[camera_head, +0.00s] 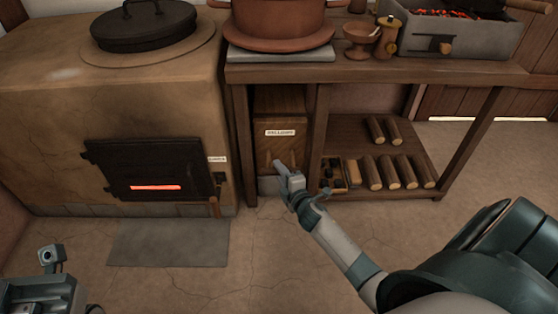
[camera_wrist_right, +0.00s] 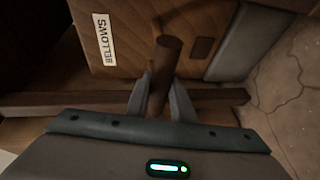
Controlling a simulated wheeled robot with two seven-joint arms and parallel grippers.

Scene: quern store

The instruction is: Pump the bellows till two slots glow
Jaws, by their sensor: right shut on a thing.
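The bellows (camera_head: 281,113) is a brown wooden box with a "BELLOWS" label, standing under the bench next to the stove. It also fills the upper part of the right wrist view (camera_wrist_right: 135,62). Its round wooden handle (camera_wrist_right: 166,60) sticks out between the fingers of my right gripper (camera_wrist_right: 160,95), which is shut on it. In the head view my right gripper (camera_head: 285,175) is at the front of the box. The dark stove door (camera_head: 150,168) is closed, and one slot (camera_head: 155,187) in it glows orange-red. My left gripper's fingers do not show.
The clay stove (camera_head: 60,100) stands left of the bellows. The wooden bench (camera_head: 400,70) carries a clay pot (camera_head: 285,18) and a grey tray of embers (camera_head: 450,35). Several logs (camera_head: 405,172) lie on its lower shelf. A grey floor plate (camera_head: 168,243) lies before the stove.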

